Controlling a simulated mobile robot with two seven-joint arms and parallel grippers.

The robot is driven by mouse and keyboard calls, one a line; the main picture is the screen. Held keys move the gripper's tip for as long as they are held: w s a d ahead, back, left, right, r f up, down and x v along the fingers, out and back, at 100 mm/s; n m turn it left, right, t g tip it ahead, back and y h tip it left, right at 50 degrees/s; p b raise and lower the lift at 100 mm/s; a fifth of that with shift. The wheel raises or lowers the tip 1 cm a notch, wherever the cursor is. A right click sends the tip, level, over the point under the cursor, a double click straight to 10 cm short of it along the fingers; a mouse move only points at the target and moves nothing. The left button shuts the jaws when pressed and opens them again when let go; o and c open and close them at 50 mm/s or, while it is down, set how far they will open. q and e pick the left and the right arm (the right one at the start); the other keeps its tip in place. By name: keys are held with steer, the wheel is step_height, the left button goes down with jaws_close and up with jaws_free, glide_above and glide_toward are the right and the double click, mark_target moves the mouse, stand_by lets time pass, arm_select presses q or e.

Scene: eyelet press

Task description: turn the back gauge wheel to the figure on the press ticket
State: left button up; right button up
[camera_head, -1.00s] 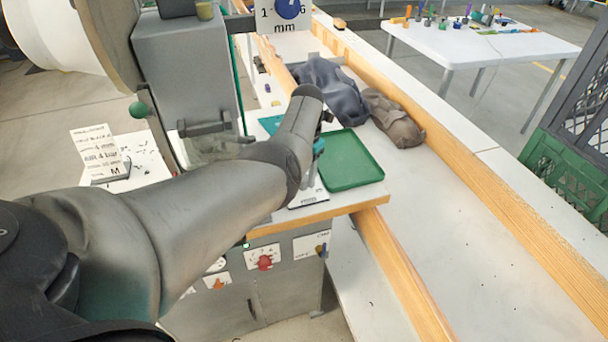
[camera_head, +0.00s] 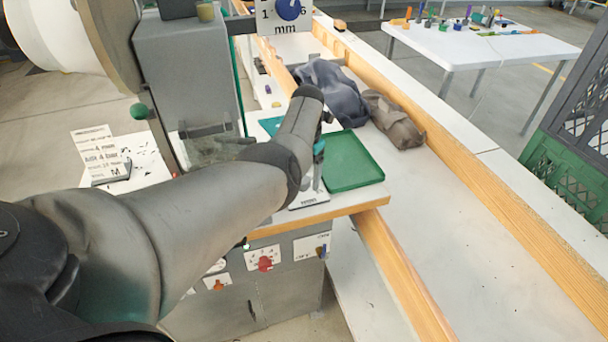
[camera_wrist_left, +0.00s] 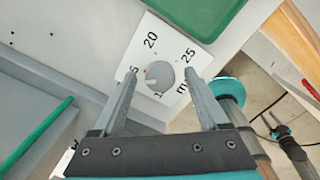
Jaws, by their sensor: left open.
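A round grey wheel (camera_wrist_left: 160,76) sits on a white plate (camera_wrist_left: 201,54) with 20, 25 and mm printed around it. An orange mark shows at its upper left; other figures are partly covered. My left gripper (camera_wrist_left: 161,77) is open, with its fingertips either side of the wheel in the wrist view. I cannot tell whether they touch it. In the head view my forearm hides the wheel and most of that gripper (camera_head: 318,172). A printed ticket (camera_head: 97,146) stands at the left; 4 mm seems legible, the rest is blurred.
A green tray (camera_head: 352,160) lies right beside the wheel's plate. A blue knob (camera_head: 289,9) on an mm plate is at the top. Red (camera_head: 264,263) and orange (camera_head: 218,285) knobs are on the front panel. Dark cloths (camera_head: 330,90) lie behind the tray.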

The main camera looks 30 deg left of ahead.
arm_select(q)
step_height(320, 180, up, 8)
steer(key=shift+d+f+p, duration=0.15)
steer(key=shift+f+p, duration=0.1)
steer(key=shift+p, duration=0.9)
